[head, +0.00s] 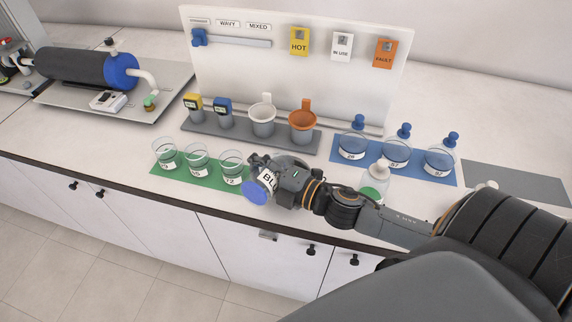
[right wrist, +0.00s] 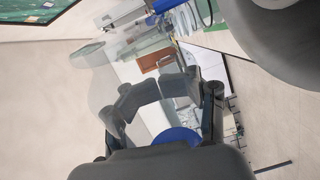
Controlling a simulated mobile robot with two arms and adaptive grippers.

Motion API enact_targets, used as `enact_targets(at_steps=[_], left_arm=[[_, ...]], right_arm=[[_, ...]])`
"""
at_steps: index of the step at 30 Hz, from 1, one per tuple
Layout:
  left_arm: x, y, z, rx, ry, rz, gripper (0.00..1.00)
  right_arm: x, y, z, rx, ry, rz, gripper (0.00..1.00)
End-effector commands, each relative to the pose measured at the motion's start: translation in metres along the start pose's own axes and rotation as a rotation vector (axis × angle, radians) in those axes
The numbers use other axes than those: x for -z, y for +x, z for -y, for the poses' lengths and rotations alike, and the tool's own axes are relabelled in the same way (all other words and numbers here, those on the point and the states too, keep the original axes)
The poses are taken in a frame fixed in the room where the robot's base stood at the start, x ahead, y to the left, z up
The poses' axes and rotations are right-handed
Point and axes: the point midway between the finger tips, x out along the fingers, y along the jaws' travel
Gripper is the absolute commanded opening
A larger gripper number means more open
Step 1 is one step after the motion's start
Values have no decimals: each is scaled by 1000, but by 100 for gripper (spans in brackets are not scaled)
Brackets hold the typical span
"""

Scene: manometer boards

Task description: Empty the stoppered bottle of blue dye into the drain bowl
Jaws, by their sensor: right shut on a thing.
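My right gripper (head: 283,185) is shut on a clear bottle (head: 268,181) whose label starts with "BL". The bottle is tipped over toward the front left, with blue dye (head: 255,193) showing as a round patch at its lower left. In the right wrist view the fingers (right wrist: 152,92) close around clear glass, and a blue patch (right wrist: 178,137) shows near the wrist. A pale rim just behind the gripper looks like the drain bowl (head: 291,159); the rest of it is hidden. I cannot tell whether the bottle's stopper is in. My left gripper is out of view.
A green mat (head: 207,180) with several labelled beakers lies left of the bottle. A clear bottle with green liquid (head: 374,192) stands to the right. Behind it, a blue mat (head: 372,171) holds stoppered flasks. A grey rack (head: 247,137) with cups and meters stands behind.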

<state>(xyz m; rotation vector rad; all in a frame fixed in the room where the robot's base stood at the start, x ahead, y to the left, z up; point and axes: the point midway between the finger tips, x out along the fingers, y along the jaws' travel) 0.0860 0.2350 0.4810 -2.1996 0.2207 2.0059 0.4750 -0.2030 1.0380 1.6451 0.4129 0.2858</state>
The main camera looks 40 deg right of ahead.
Motion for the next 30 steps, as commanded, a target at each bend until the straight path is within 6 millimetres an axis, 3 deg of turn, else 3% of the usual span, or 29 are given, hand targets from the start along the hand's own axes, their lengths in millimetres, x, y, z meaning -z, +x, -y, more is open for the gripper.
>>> enact_targets(at_steps=[30], left_arm=[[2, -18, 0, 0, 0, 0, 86]], right_arm=[[-3, -1, -11, 0, 141, -8, 4]])
